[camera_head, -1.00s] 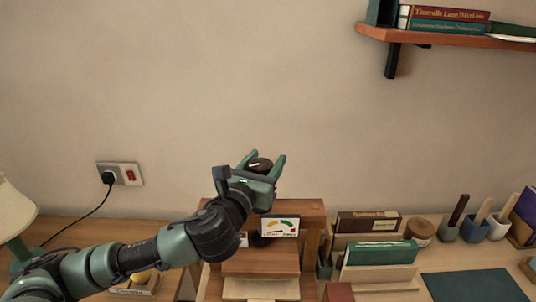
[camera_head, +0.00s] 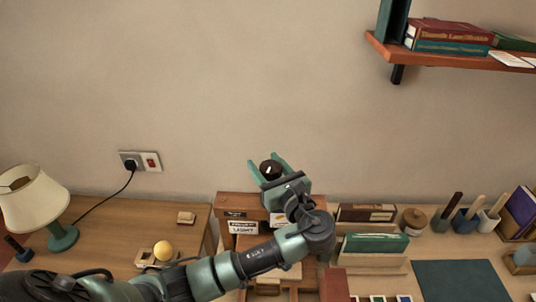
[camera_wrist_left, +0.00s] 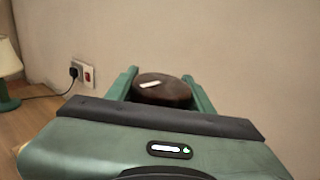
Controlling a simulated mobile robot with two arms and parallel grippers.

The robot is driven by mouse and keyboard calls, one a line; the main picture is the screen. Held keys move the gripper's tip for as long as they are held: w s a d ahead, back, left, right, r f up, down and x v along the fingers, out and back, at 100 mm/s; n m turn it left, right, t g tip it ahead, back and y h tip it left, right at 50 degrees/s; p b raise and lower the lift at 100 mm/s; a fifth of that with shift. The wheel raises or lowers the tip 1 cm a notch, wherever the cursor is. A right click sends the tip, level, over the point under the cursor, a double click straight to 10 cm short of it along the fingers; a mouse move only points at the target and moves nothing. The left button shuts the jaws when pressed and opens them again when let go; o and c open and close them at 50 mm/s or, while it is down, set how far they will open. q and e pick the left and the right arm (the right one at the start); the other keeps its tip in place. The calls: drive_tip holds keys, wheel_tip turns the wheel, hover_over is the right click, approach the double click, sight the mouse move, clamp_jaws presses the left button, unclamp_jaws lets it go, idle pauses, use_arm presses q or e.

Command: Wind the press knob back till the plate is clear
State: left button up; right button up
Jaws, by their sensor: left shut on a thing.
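The press knob (camera_head: 271,172) is dark brown and round with a white mark on top. It stands above the wooden press (camera_head: 231,203) against the wall. My left gripper (camera_head: 268,163) is shut on the knob, one green finger on each side. The left wrist view also shows the knob (camera_wrist_left: 165,92) between the fingers (camera_wrist_left: 159,77), its white mark lying nearly crosswise. A sign (camera_head: 243,227) is on the press front, and a dial card (camera_head: 277,218) beside it is partly covered by my gripper. My left arm hides much of the press, including the plate. My right gripper is not in view.
A lamp (camera_head: 33,198), a yellow ball (camera_head: 163,251) and a small block (camera_head: 186,217) are on the left. Book holders (camera_head: 371,262), pots and a green mat (camera_head: 460,281) are on the right. A bookshelf (camera_head: 460,58) hangs at upper right.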

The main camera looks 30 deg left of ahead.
use_arm(q)
drive_tip(key=shift+s+a+f+n+g+y+p, duration=0.1)
drive_tip(key=shift+s+f+n+g+y+p, duration=0.1)
drive_tip(key=shift+n+g+y+p, duration=0.3)
drive_tip(key=shift+s+f+n+g+y+p, duration=0.1)
drive_tip(key=shift+f+n+g+y+p, duration=0.1)
drive_tip(key=shift+n+g, duration=0.35)
drive_tip(key=shift+g, duration=0.25)
drive_tip(key=o, duration=1.3)
drive_tip(key=shift+a, duration=0.1)
drive_tip(key=shift+o, duration=0.2)
drive_tip(key=shift+w+a, duration=0.15)
drive_tip(key=shift+w, duration=0.05)
drive_tip(key=shift+r, duration=0.1)
drive_tip(key=shift+b+v, duration=1.1)
drive_tip(key=shift+v, duration=2.85)
